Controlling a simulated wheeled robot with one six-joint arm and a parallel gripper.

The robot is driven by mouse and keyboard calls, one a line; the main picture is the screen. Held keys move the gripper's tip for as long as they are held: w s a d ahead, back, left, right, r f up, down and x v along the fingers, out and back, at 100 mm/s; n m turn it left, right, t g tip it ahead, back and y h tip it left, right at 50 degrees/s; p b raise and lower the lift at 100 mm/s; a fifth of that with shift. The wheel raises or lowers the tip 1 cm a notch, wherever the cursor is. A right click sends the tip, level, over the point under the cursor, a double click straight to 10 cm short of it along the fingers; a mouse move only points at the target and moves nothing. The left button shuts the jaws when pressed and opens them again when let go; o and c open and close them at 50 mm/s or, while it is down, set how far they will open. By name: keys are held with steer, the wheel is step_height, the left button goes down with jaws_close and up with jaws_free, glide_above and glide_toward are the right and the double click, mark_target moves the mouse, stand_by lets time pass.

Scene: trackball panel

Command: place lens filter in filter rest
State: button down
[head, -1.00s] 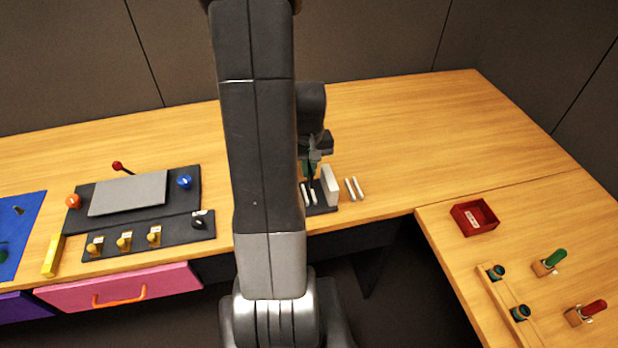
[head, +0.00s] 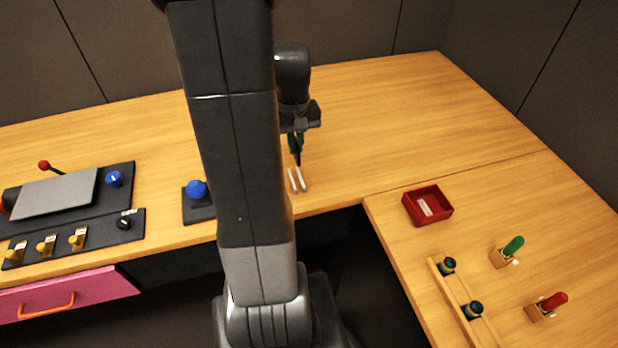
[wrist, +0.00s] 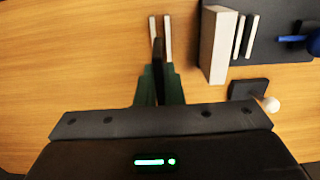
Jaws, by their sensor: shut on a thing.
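My gripper (wrist: 158,92) is shut on a thin dark piece, the lens filter (wrist: 157,62), seen edge-on. In the head view my gripper (head: 297,140) points down over the table, with the dark filter (head: 298,157) below it. Two thin parallel white strips (wrist: 167,38) on bare wood look like the filter rest. They also show in the head view (head: 301,181). In the wrist view the filter's far end lies between the two strips. I cannot tell whether it touches them or hangs above. The filter's face is hidden.
Right of the strips in the wrist view stand a tall white block (wrist: 217,45) and a black base (wrist: 275,55) with thin white slats and a blue knob. A small black block (wrist: 249,89) lies nearer. A red tray (head: 427,206) is farther right; the wood behind is clear.

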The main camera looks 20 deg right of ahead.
step_height(320, 180, down, 9)
steer(key=shift+a, duration=0.1)
stand_by(0.3)
steer(key=shift+f, duration=0.1)
steer(key=shift+f, duration=0.15)
steer(key=c, duration=1.6)
jaws_free()
steer(key=shift+o, duration=0.2)
step_height(320, 180, up, 13)
steer(key=shift+f, duration=0.2)
steer(key=shift+f, duration=0.1)
